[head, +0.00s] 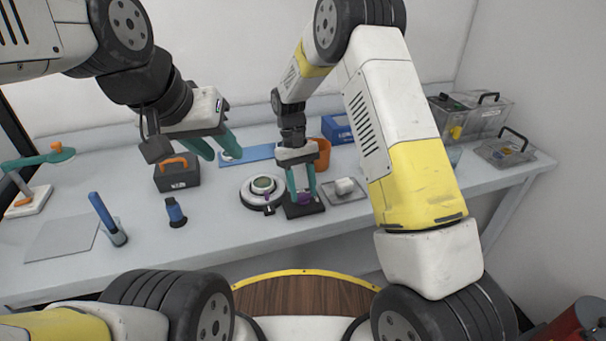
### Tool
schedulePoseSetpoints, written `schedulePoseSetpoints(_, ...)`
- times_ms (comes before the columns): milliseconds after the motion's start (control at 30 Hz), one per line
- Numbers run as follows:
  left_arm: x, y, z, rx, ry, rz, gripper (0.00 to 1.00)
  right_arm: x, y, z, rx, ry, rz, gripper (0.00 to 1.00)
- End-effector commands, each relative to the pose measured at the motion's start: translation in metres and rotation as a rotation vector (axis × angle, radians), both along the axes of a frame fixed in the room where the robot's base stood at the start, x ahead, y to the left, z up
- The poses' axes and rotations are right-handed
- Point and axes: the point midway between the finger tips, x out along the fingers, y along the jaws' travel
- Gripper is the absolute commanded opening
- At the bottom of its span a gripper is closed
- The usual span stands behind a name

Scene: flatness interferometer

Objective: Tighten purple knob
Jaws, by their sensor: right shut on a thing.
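The purple knob (304,198) sits low on a small dark base (304,211) near the middle of the bench. My right gripper (303,194) points down over it with its teal fingers on either side, shut on the knob. The fingers hide much of the knob.
A black box with an orange handle (177,174), a blue-and-dark bottle (175,213) and a cup with a blue tool (112,230) stand left. An orange pot (320,155) is behind my right gripper. A tray with a white piece (343,190) is to its right. Clear bins (475,115) stand far right.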

Motion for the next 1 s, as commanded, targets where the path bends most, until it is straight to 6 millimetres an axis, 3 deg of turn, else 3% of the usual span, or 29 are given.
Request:
schedulePoseSetpoints(700,0.0,0.0,0.0,0.0,0.0,0.0,0.36,0.0016,0.0003,0.0006,0.002,-0.006,-0.079,0.01)
schedulePoseSetpoints(733,0.0,0.0,0.0,0.0,0.0,0.0,0.36,0.0016,0.0003,0.0007,0.002,-0.006,-0.079,0.44)
schedulePoseSetpoints(833,0.0,0.0,0.0,0.0,0.0,0.0,0.36,0.0014,0.0002,0.0006,0.002,-0.005,-0.079,0.63)
schedulePoseSetpoints(1000,0.0,0.0,0.0,0.0,0.0,0.0,0.36,0.0008,0.0,0.0002,0.001,-0.003,-0.078,0.64)
